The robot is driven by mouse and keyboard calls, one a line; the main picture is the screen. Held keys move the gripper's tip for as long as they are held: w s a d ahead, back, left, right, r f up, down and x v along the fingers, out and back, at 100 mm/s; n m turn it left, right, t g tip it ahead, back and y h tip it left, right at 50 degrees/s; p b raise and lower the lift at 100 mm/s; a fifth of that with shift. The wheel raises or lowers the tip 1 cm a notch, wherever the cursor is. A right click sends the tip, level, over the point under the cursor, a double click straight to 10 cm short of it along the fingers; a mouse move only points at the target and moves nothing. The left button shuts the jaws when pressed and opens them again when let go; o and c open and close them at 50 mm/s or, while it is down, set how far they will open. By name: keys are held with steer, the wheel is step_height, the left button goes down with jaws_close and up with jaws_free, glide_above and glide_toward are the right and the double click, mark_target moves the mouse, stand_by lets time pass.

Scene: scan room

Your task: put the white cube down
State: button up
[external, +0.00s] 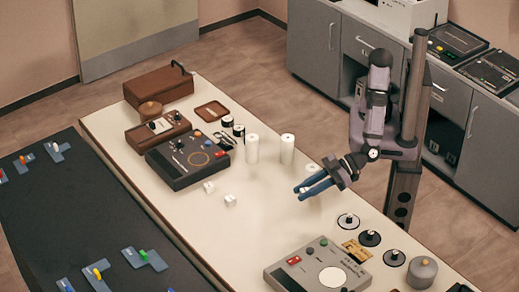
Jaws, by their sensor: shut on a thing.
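My gripper (302,188) has blue fingers and hangs over the middle of the white table, pointing left. Two more white cubes lie on the table to the left of my gripper, one nearer (230,201) and one farther left (209,187).
Two upright white cylinders (251,149) (287,149) stand behind my gripper. A dark control box (188,158) is at left, a grey device (318,272) at front right. Several round dark discs (347,222) line the right edge. The table (255,232) is clear in front.

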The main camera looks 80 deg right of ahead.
mark_target(300, 213)
steer(key=shift+m+t+h, duration=0.3)
steer(key=shift+m+h, duration=0.2)
steer(key=shift+w+d+f, duration=0.2)
steer(key=shift+d+f, duration=0.05)
steer(key=shift+f, duration=1.2)
steer(key=shift+w+d+f, duration=0.25)
steer(key=shift+f, duration=1.2)
steer(key=shift+w+d+f, duration=0.2)
steer(key=shift+d+f, duration=0.05)
steer(key=shift+f, duration=1.2)
steer(key=shift+f, duration=0.15)
steer(key=o, duration=1)
steer(key=shift+s+r, duration=0.1)
steer(key=shift+r, duration=0.1)
steer(key=b+v, duration=0.1)
steer(key=v, duration=1.1)
steer(key=shift+d, duration=0.1)
steer(key=shift+w, duration=0.2)
